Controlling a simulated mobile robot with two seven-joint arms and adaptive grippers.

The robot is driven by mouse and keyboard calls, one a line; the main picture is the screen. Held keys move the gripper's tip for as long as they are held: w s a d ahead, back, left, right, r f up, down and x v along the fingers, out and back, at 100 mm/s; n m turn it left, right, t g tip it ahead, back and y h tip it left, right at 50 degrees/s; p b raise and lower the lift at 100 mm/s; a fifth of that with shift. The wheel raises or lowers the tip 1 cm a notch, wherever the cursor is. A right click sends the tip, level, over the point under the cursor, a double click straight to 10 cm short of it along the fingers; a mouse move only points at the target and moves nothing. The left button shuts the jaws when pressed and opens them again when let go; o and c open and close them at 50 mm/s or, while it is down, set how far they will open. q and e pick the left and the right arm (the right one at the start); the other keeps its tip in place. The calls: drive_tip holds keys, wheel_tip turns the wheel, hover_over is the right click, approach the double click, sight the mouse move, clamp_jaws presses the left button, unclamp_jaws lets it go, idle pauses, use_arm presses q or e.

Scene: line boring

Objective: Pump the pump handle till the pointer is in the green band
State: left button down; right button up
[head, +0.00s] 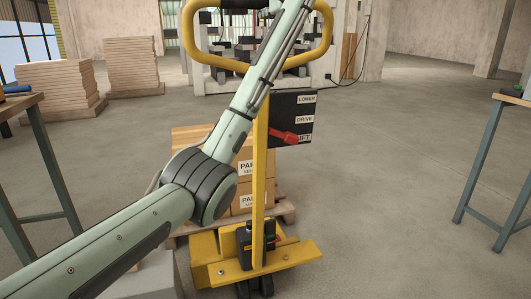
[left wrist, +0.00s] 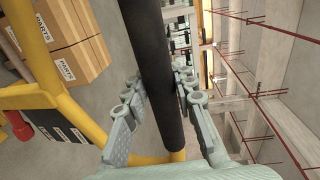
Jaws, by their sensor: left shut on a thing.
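The yellow pump handle (head: 259,185) stands upright on the yellow pallet truck (head: 285,258), with a loop (head: 322,35) at its top. The loop's black grip (left wrist: 152,35) runs between the fingers of my left gripper (left wrist: 163,95), which is shut on it. In the head view the left arm crosses in front of the handle, and its gripper is out of the picture. A black plate (head: 287,106) on the handle reads LOWER, DRIVE and LIFT. Its red lever (head: 283,136) partly covers the LIFT label. I cannot make out a pointer or green band. My right gripper is not in view.
Cartons (head: 190,138) sit on a pallet behind the handle, partly hidden by my arm. Workbenches flank the scene at left (head: 45,150) and right (head: 490,165). Stacked boards (head: 60,88) and a machine stand further back. Floor is clear to the right.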

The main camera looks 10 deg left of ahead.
use_arm(q)
drive_tip(key=shift+w+f, duration=0.1)
drive_tip(key=shift+f, duration=0.3)
